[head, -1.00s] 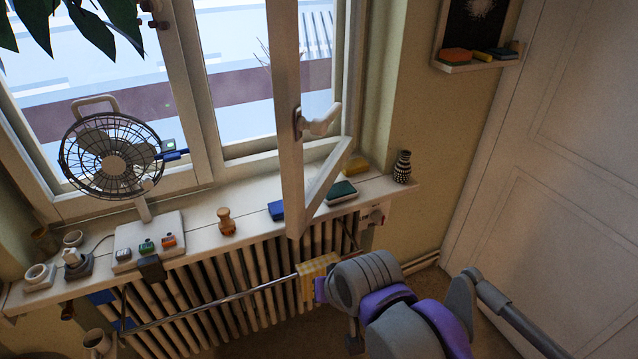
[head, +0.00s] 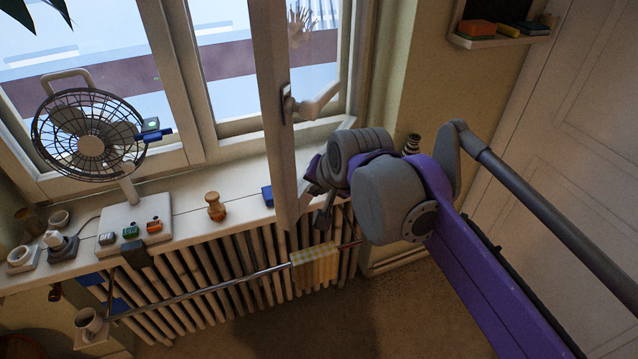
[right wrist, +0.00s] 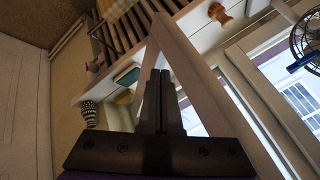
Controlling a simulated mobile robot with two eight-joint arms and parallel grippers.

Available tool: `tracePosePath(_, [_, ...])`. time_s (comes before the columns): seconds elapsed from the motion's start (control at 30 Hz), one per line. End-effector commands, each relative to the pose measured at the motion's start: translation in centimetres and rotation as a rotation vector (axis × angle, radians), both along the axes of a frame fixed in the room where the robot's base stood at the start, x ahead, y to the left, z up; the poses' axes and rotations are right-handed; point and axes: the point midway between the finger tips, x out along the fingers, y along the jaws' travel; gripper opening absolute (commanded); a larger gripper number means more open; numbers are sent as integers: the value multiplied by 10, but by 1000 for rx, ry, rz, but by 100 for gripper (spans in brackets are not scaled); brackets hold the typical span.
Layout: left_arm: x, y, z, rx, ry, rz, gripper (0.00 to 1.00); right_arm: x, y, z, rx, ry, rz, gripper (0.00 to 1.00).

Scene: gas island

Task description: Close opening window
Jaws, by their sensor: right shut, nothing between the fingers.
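The open window sash (head: 273,120) is white-framed and stands swung into the room above the sill. Its white handle (head: 313,103) is on the upright edge. My right gripper (head: 311,183) is beside the sash's lower part, on its right, shut and empty. In the right wrist view the shut fingers (right wrist: 160,80) point toward the lower corner of the sash frame (right wrist: 205,85); I cannot tell whether they touch it. My right arm hides the sash's bottom rail in the head view. My left gripper is not in view.
Below are a radiator (head: 225,265) and a rail with a yellow checked cloth (head: 315,266). A shelf (head: 497,38) hangs at right.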

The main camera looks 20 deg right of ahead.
Motion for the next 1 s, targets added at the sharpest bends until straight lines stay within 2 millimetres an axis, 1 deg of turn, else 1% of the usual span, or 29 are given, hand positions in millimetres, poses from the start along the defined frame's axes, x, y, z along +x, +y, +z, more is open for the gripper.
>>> tracePosePath(0.03, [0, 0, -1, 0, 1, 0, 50, 8, 1, -10, -1, 0, 1, 0])
tracePosePath(0.1, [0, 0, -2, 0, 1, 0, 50, 16, 2, -22, -1, 0, 2, 0])
tracePosePath(0.2, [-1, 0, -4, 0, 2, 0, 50, 29, 4, -38, -2, 0, 2, 0])
tracePosePath(0.23, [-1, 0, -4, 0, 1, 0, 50, 32, 6, -41, -1, 0, 4, 0])
tracePosePath(0.33, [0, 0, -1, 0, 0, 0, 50, 43, 19, -37, -1, -1, 5, 0])
tracePosePath(0.5, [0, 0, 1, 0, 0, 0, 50, 53, 30, -37, -2, -1, 4, 0])
tracePosePath(0.63, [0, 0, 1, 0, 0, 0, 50, 56, 32, -37, -1, -1, 2, 0])
tracePosePath(1.0, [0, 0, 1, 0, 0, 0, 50, 56, 32, -37, -1, 0, 2, 0])
